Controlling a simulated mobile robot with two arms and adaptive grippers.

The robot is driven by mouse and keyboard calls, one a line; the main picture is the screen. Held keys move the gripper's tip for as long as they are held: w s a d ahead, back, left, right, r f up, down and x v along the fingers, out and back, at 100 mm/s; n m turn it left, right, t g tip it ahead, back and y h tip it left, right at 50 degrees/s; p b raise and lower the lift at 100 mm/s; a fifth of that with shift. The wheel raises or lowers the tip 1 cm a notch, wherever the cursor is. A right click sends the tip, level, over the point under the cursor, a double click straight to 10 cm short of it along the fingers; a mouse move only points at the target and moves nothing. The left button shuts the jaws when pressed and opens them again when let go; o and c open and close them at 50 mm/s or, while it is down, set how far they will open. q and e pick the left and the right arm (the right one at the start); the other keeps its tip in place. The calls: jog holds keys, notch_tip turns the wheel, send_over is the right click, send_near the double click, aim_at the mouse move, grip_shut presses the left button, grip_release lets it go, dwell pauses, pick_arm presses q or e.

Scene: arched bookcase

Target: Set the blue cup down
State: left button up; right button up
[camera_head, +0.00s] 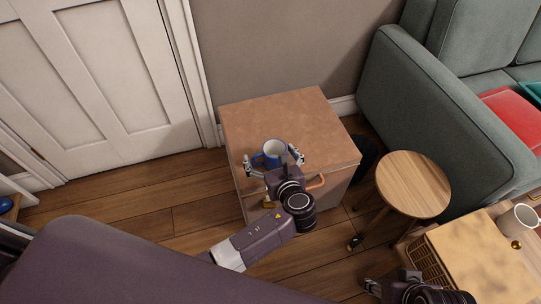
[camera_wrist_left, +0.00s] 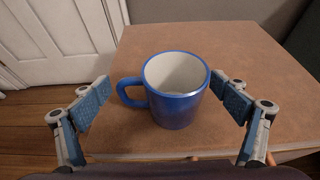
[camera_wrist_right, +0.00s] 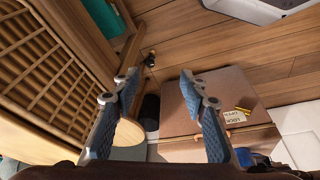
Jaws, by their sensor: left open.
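The blue cup (camera_head: 271,153), with a pale inside, stands upright on the brown top of a small cabinet (camera_head: 290,110), near its front edge. In the left wrist view the cup (camera_wrist_left: 175,105) has its handle toward the left finger. My left gripper (camera_head: 273,161) is open, one finger on each side of the cup. In the left wrist view a gap shows on the handle side; the right finger is close to the cup's wall, and I cannot tell if it touches. My right gripper (camera_wrist_right: 159,80) is open and empty, away from the cup.
A round wooden stool (camera_head: 413,184) stands right of the cabinet, before a grey-green sofa (camera_head: 430,110) with a red cushion (camera_head: 515,118). A white mug (camera_head: 518,221) sits at lower right by a woven-sided piece (camera_head: 432,262). The cabinet top behind the cup is clear.

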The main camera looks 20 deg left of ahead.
aim_at(272, 159)
pick_arm(q)
jog(key=p+v, duration=0.1)
jog(key=v, duration=0.2)
jog(key=shift+r, duration=0.15)
jog(key=p+v, duration=0.2)
jog(key=v, duration=0.7)
jog(key=s+a+f+n+g+h, duration=0.3)
jog(key=s+n, duration=0.5)
jog(key=n, duration=0.5)
jog(key=s+a+f+n+g+h, duration=0.4)
jog(key=s+a+f+n, duration=0.3)
jog(key=n, duration=0.7)
notch_tip(272, 159, down, 3)
jog(key=shift+s+a+f+g+h, duration=0.25)
jog(key=shift+s+g, duration=0.35)
jog(key=shift+s, duration=0.6)
pick_arm(e)
jog(key=s+x, duration=0.1)
jog(key=x, duration=0.7)
jog(key=shift+f+g, duration=0.3)
jog(key=shift+f, duration=0.1)
jog(key=shift+a, duration=0.15)
